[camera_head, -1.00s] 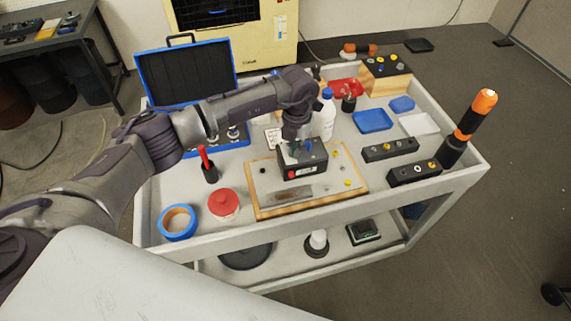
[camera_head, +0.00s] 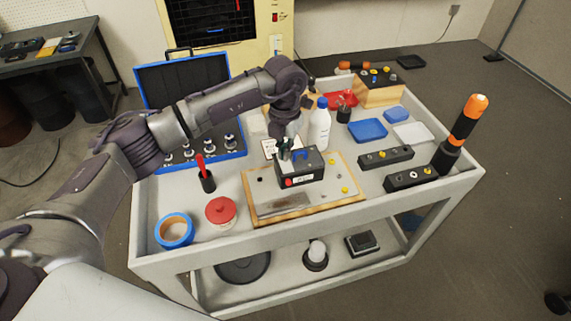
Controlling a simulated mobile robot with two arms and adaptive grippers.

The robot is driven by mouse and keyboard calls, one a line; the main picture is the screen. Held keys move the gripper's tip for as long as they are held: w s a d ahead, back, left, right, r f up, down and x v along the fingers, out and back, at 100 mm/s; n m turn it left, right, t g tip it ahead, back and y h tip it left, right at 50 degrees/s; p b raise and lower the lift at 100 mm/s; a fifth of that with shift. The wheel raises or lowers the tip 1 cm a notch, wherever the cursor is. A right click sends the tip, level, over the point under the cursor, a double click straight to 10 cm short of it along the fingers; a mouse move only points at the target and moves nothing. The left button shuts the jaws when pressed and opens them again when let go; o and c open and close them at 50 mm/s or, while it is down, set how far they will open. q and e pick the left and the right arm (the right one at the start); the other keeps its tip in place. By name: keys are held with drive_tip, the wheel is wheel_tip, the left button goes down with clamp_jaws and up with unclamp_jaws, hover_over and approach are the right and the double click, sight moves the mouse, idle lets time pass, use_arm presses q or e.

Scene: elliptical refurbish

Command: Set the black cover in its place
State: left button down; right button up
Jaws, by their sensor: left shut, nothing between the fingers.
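The black cover (camera_head: 300,176), a box-like housing with a blue handle on top and a red button and white label in front, sits upright on the wooden board (camera_head: 335,208). My left gripper (camera_head: 284,153) points down at the cover's back left edge, beside the blue handle. Its fingers are shut and empty; whether they touch the cover is hard to tell. The cover's back and underside are hidden. My right gripper is out of view.
The cart's (camera_head: 345,236) top holds a white bottle (camera_head: 320,128) close behind the cover, black button boxes (camera_head: 386,157), a tall orange-black signal light (camera_head: 466,130), a red-lidded jar (camera_head: 220,211), blue tape (camera_head: 174,230) and an open blue case (camera_head: 182,92).

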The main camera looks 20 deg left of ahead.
use_arm(q)
drive_tip(key=r, duration=0.4)
drive_tip(key=shift+s+d+r+b, duration=0.1)
drive_tip(key=shift+s+r+b, duration=0.2)
drive_tip(key=shift+b, duration=0.05)
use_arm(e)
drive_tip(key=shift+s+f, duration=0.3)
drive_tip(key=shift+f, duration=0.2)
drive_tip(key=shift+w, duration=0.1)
